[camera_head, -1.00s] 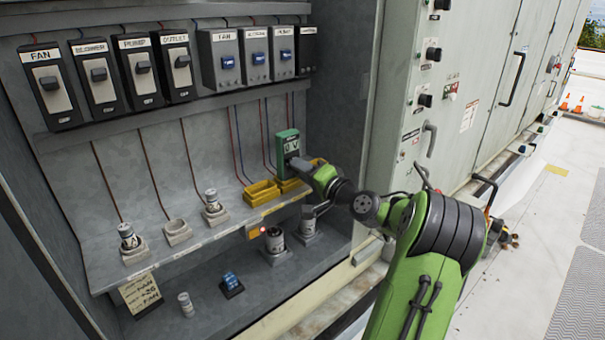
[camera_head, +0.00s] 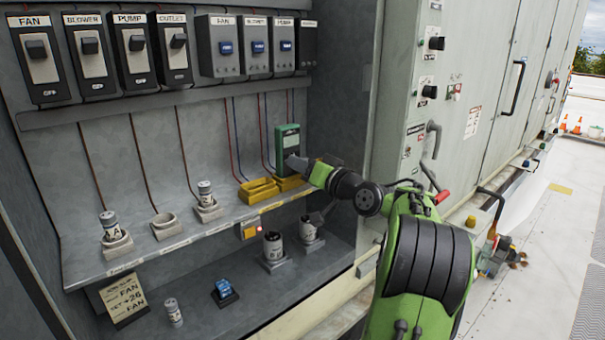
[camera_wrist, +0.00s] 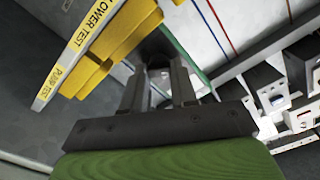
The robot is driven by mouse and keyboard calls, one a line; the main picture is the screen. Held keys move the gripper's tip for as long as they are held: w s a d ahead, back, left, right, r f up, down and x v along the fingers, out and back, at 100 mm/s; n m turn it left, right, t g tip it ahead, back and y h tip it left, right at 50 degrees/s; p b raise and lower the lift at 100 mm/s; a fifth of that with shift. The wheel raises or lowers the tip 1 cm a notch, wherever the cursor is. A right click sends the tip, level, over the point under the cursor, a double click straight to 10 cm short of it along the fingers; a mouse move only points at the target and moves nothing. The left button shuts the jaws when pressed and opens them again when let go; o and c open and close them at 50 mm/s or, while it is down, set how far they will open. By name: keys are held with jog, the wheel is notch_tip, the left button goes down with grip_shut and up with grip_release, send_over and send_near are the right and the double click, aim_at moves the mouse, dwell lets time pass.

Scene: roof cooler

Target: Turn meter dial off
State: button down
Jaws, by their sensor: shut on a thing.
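The green meter (camera_head: 288,136) stands upright on the shelf against the back wall of the cabinet. My gripper (camera_head: 298,163) is at the lower front of the meter, reaching in from the right. In the wrist view my gripper's two fingers (camera_wrist: 160,82) close around a dark part at the meter's face, which I take to be the dial. The dial itself is mostly hidden by the fingers, so its setting cannot be read. The meter's green edge (camera_wrist: 188,62) shows beside the fingers.
Yellow trays (camera_head: 260,190) sit on the shelf (camera_head: 150,252) just left of the meter. Labelled switch boxes (camera_head: 160,50) hang above. Cylinders stand on the shelf and below it. The cabinet's right wall (camera_head: 340,110) is close to my arm.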

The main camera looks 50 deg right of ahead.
jog(key=shift+f, duration=0.1)
dwell(0.4)
jog(key=c, duration=1.1)
grip_release()
jog(key=shift+c, duration=0.2)
jog(key=s+a+b, duration=0.1)
jog(key=s, duration=1.4)
jog(key=shift+s+a, duration=0.3)
jog(key=shift+a, duration=0.1)
